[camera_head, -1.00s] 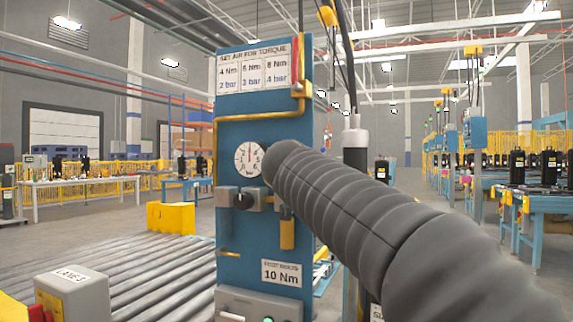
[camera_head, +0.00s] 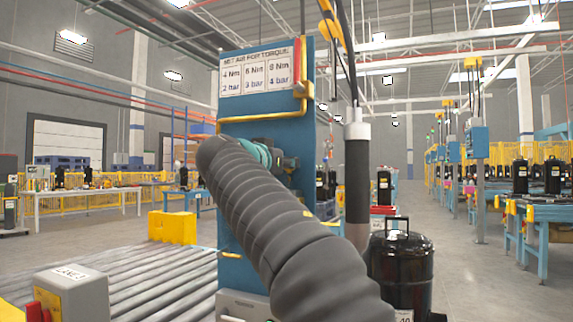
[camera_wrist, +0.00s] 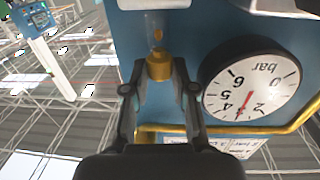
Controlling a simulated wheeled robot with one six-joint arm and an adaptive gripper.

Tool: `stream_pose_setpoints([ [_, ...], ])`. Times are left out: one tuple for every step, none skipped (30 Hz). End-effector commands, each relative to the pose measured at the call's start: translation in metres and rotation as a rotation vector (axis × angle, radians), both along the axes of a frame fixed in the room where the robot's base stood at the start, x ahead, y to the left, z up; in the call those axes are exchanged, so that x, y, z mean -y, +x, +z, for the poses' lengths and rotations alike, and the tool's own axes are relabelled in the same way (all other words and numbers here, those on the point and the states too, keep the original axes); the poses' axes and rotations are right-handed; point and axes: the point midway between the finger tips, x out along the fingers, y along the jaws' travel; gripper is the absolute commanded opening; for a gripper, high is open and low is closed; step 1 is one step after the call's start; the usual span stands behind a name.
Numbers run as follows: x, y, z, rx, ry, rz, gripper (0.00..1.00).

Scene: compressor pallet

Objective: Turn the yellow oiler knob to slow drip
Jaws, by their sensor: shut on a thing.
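The yellow oiler knob (camera_wrist: 159,66) shows in the wrist view at the top middle, on the blue panel (camera_wrist: 205,28). A clear bowl (camera_wrist: 156,30) with a yellowish spot adjoins it. My gripper (camera_wrist: 160,72) has its two fingers closed on either side of the knob, touching it. In the head view, my arm and gripper (camera_head: 275,160) reach to the blue panel (camera_head: 265,105) and hide the knob, gauge and fittings. In the wrist view, the round bar gauge (camera_wrist: 252,84) sits right of the knob, appearing upside down, with a red needle.
A yellow pipe (camera_wrist: 225,130) runs across the panel near my gripper. In the head view, a torque chart (camera_head: 258,72) is above my arm. A roller conveyor (camera_head: 170,270) lies at lower left. A black tank (camera_head: 400,265) and a hanging cable stand right of the panel.

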Motion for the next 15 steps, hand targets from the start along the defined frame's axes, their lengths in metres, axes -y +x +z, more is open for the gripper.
stream_pose_setpoints([
  [-0.0028, 0.0014, 0.0025, -0.002, -0.001, -0.027, 0.00],
  [-0.0032, 0.0017, 0.0025, -0.002, -0.002, -0.044, 0.00],
  [-0.0036, 0.0018, 0.0026, -0.001, 0.000, -0.065, 0.00],
  [-0.0036, 0.0016, 0.0028, -0.001, 0.000, -0.081, 0.00],
  [-0.0040, 0.0019, 0.0026, -0.002, -0.001, -0.094, 0.00],
  [-0.0042, 0.0021, 0.0021, -0.003, -0.001, -0.112, 0.00],
  [-0.0042, 0.0021, 0.0024, -0.001, 0.000, -0.123, 0.00],
  [-0.0041, 0.0019, 0.0025, -0.001, 0.000, -0.134, 0.00],
  [-0.0042, 0.0022, 0.0021, -0.001, -0.002, -0.146, 0.00],
  [-0.0044, 0.0024, 0.0016, -0.001, -0.002, -0.153, 0.00],
  [-0.0043, 0.0025, 0.0013, -0.002, -0.001, -0.161, 0.00],
  [-0.0042, 0.0024, 0.0012, -0.001, 0.000, -0.168, 0.00],
  [-0.0041, 0.0023, 0.0013, -0.001, -0.001, -0.173, 0.00],
  [-0.0040, 0.0022, 0.0013, 0.000, 0.000, -0.176, 0.00],
  [-0.0040, 0.0022, 0.0013, 0.000, 0.000, -0.180, 0.00],
])
